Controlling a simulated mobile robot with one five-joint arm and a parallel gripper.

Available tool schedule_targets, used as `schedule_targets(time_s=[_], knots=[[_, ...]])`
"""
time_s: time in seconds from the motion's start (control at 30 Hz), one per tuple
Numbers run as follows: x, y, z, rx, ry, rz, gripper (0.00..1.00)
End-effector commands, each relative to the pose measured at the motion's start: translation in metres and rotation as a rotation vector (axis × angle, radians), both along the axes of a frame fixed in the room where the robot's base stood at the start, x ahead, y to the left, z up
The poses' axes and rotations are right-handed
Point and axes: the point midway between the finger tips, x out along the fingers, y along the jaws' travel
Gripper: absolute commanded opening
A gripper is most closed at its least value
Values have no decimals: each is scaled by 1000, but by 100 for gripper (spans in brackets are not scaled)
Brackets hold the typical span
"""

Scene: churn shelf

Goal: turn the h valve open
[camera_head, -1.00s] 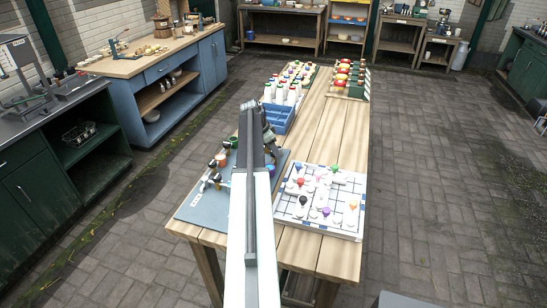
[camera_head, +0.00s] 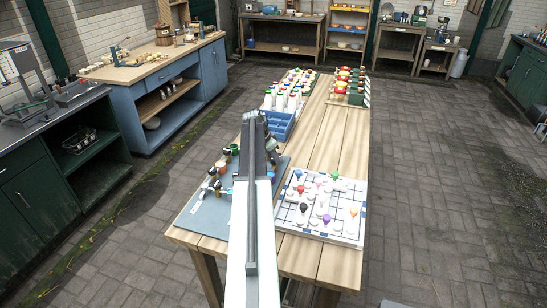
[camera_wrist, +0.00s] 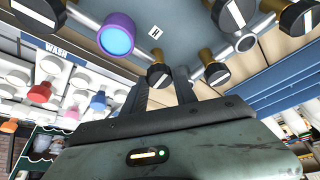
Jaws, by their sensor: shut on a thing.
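In the head view the grey-blue valve panel (camera_head: 207,215) lies on the wooden table, and my arm hides the gripped valve.
Other knobs (camera_wrist: 216,73) stand close to my gripper, and a purple-rimmed blue cap (camera_wrist: 117,37) is nearby. A white gridded board with coloured pieces (camera_head: 290,226) lies right of the panel. A blue crate (camera_head: 278,126) and white bottles (camera_head: 282,101) stand behind.

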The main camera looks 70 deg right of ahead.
Motion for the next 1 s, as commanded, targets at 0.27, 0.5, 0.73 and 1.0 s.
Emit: schedule_targets(time_s=[0.27,0.5,0.73,1.0], knots=[[-2,3,0,1,-1,241,0],[-4,3,0,2,-2,467,0],[-5,2,0,2,-3,685,0],[-6,1,-1,3,-4,941,0]])
